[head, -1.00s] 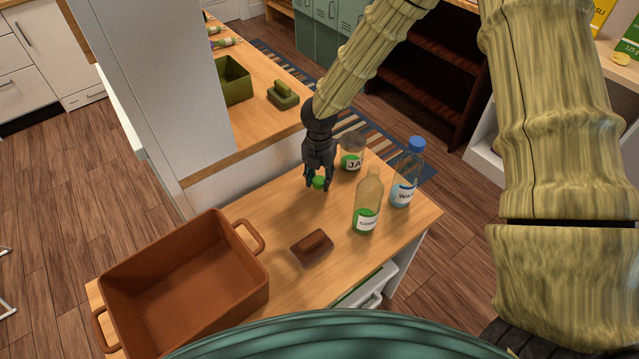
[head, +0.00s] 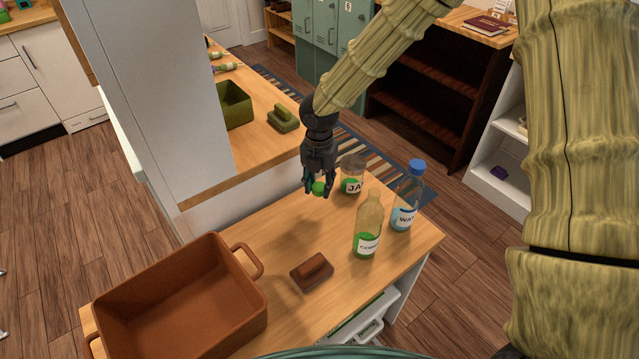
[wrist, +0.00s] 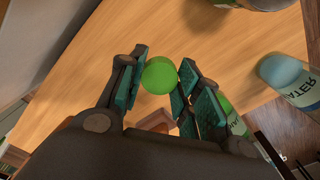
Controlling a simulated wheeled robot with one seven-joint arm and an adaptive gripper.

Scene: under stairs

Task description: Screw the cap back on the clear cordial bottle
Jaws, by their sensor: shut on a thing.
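The clear cordial bottle (head: 368,226) stands upright and uncapped on the wooden table, with green liquid in its lower part and a label. My gripper (head: 318,188) is shut on the green cap (head: 319,188), behind and left of the bottle, apart from it and above the table. In the wrist view, the round green cap (wrist: 159,75) sits between the fingertips of my gripper (wrist: 160,78). The bottle is partly hidden behind the right finger there, with some green and its label (wrist: 236,124) showing.
A blue-capped water bottle (head: 408,196) and a labelled jar (head: 352,175) stand close to the cordial bottle. A large brown crate (head: 250,262) takes the table's left end. The table's middle (head: 270,230) is clear.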

